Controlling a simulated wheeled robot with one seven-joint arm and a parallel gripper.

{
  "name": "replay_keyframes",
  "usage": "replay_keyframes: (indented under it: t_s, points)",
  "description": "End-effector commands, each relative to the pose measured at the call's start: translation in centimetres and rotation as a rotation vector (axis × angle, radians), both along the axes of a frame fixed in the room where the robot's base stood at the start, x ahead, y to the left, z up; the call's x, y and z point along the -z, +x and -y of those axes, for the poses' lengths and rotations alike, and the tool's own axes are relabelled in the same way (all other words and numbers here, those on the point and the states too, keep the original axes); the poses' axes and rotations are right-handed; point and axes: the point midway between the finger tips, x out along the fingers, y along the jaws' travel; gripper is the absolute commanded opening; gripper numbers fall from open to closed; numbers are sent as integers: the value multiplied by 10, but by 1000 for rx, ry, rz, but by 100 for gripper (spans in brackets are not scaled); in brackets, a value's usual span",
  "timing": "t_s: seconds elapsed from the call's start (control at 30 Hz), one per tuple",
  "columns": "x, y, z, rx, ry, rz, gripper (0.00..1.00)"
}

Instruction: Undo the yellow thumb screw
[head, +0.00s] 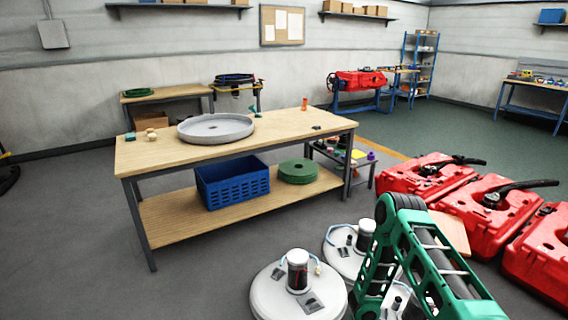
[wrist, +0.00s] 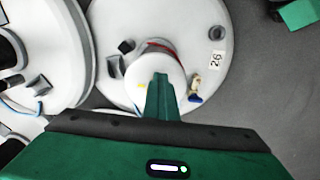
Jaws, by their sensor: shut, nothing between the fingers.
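In the wrist view my gripper (wrist: 160,76) is shut and empty. Its fingertips point at a round white deck (wrist: 118,88) with a label reading 26, and overlap the pale top of its motor (wrist: 143,72). A small yellow spot (wrist: 142,86) shows on that motor just left of the fingers. A yellowish part (wrist: 196,82) stands on the deck to the right of the fingers, by a blue connector (wrist: 195,98). I cannot tell which of these is the thumb screw. In the head view my green arm reaches down over the white decks and my gripper does not show clearly.
Another white deck (wrist: 12,75) lies close on the left. Several red machines (head: 484,207) stand at the right in the head view. Grey floor at left is clear.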

Motion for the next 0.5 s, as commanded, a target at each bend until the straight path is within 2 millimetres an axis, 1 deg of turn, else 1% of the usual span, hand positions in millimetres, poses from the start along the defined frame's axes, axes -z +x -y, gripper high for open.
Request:
replay_keyframes:
  t_s: [0.03, 0.5]
  points:
    - [-1, 4, 0, 0, 1, 8, 0]
    - [-1, 9, 7, 1, 2, 9, 0]
